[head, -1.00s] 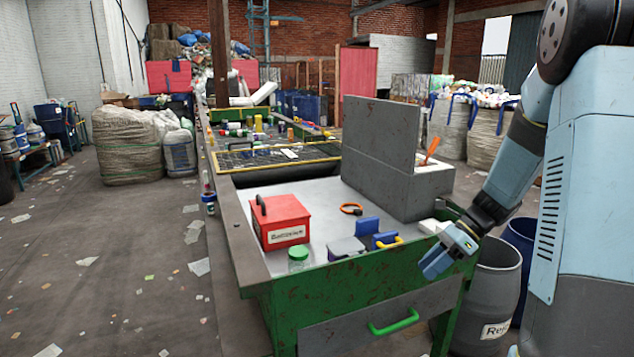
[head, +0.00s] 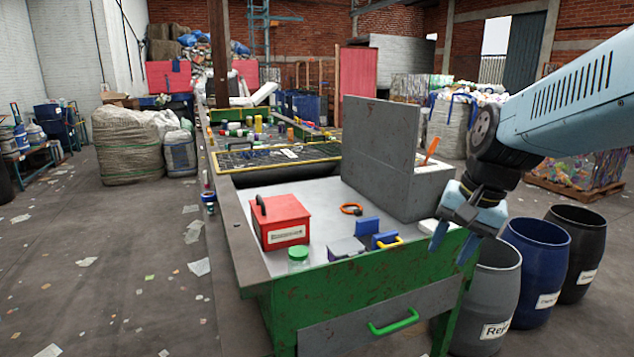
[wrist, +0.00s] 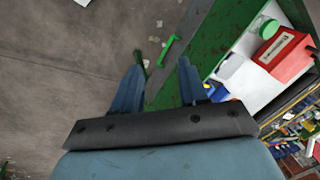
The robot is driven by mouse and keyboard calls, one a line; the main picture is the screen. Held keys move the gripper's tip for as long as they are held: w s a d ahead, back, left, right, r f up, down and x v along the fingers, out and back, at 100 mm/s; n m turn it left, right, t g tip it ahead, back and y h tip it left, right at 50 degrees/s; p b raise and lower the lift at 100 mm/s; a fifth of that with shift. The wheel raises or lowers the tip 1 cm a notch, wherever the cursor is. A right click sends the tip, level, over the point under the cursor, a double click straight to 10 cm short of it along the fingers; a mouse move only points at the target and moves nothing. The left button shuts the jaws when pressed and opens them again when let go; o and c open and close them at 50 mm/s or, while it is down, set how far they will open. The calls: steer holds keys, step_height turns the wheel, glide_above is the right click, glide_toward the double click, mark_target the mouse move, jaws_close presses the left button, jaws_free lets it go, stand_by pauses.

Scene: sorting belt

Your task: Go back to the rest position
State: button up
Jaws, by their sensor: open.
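My gripper (head: 453,245) is open, with its two blue fingers apart and pointing down. In the head view it hangs at the near right corner of the green sorting table (head: 350,283), in front of the grey barrel. In the wrist view my gripper (wrist: 160,82) also shows open, with nothing between the fingers. There the fingers lie over the green table side, and the green drawer handle (wrist: 169,48) is beyond them.
Grey (head: 492,290), blue (head: 531,270) and black (head: 577,245) barrels stand right of the table.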

steer(key=s+r+n+t+h, duration=0.1)
steer(key=s+r+n+t, duration=0.2)
steer(key=s+n, duration=0.2)
steer(key=shift+s+d+r+n+h, duration=0.15)
steer(key=shift+s+r+n+h, duration=0.25)
steer(key=shift+s, duration=0.2)
stand_by(0.5)
